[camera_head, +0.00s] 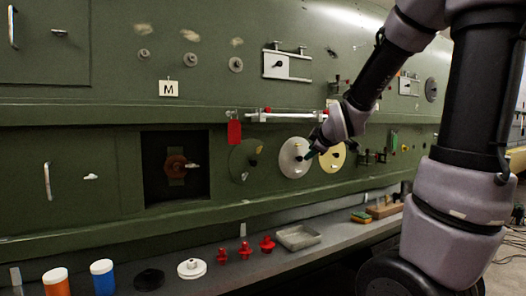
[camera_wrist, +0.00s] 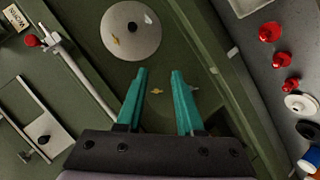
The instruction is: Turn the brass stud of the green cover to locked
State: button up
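The green cover (camera_head: 238,160) is a dark green disc on the green fuselage wall, left of a silver disc (camera_head: 295,168) in the head view. A small brass stud (camera_wrist: 157,91) shows in the wrist view between my fingers, against the dark green surface. A second small, paler fitting (camera_wrist: 194,89) lies beside the right finger. My gripper (camera_wrist: 161,73) has two teal fingers, apart, with nothing held between them. In the head view my gripper (camera_head: 309,154) is in front of the silver disc's right side. Contact with the stud cannot be told, nor its exact angle.
A yellow disc (camera_head: 335,165) is right of the silver one. A white rail (camera_head: 285,117) and a red tag (camera_head: 234,132) are above the green cover. Below, the grey ledge (camera_head: 225,271) carries red knobs (camera_head: 245,249), a tray (camera_head: 297,238) and capped jars (camera_head: 102,279).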

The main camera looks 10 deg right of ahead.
jog(key=w+a+f+n+t+y, duration=0.1)
jog(key=w+a+n+t+y, duration=0.15)
jog(key=w+n, duration=0.75)
jog(key=n+t+y, duration=0.2)
jog(key=n+y, duration=0.1)
jog(key=n, duration=0.9)
send_near(256, 148)
jog(key=x, duration=0.4)
jog(key=d+x, duration=0.1)
jog(key=x, duration=0.1)
jog(key=shift+w, duration=0.25)
grip_shut()
